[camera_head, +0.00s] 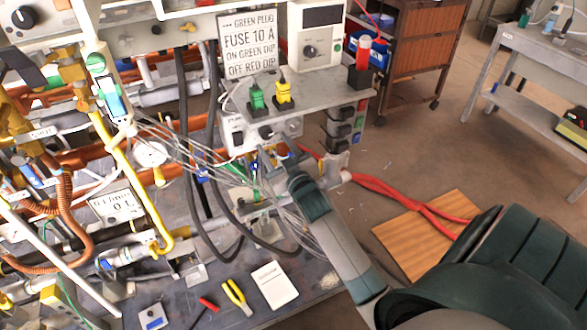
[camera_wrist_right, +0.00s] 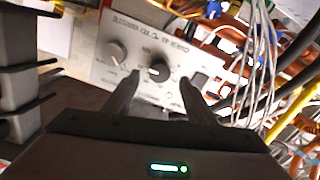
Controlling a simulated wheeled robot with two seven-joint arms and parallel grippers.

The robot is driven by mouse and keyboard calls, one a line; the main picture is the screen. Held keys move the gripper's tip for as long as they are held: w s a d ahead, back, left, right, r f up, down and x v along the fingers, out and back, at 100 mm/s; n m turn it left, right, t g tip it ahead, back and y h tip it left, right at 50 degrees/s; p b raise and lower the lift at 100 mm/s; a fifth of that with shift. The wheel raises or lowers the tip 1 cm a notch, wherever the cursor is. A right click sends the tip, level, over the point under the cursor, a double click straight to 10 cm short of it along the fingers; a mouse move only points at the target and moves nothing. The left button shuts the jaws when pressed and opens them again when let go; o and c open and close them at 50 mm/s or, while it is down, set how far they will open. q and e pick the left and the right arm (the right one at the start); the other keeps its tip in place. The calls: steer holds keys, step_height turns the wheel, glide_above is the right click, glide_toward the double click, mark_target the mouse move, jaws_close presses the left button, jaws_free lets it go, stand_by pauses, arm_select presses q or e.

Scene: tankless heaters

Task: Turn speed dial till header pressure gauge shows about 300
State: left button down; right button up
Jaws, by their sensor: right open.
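A light control panel (camera_head: 240,135) sits under the grey shelf in the head view. It also fills the middle of the right wrist view (camera_wrist_right: 120,35), with lettering upside down. A round black dial (camera_wrist_right: 158,71) on it lies between the fingertips of my right gripper (camera_wrist_right: 160,80); I cannot tell if they touch it. A second, grey knob (camera_wrist_right: 116,52) is left of it. In the head view my right gripper (camera_head: 275,154) is just below the panel, open and empty. A round white-faced part (camera_head: 150,153), possibly a gauge, is left of the panel; no reading is legible. My left gripper is out of view.
Thin grey wires (camera_head: 225,172) and dark hoses (camera_head: 190,150) run close left of my right gripper. Green and yellow plugs (camera_head: 284,92) stand above the panel. Red hoses (camera_head: 400,190) cross the floor at right.

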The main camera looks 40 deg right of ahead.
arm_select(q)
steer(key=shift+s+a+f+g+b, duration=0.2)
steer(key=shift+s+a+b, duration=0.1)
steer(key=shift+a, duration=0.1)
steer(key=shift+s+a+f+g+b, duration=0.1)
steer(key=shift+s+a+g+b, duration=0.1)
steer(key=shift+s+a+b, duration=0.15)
arm_select(e)
steer(key=v, duration=1.3)
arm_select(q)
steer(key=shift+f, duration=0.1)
arm_select(e)
steer(key=shift+r, duration=0.1)
steer(key=shift+a, duration=0.1)
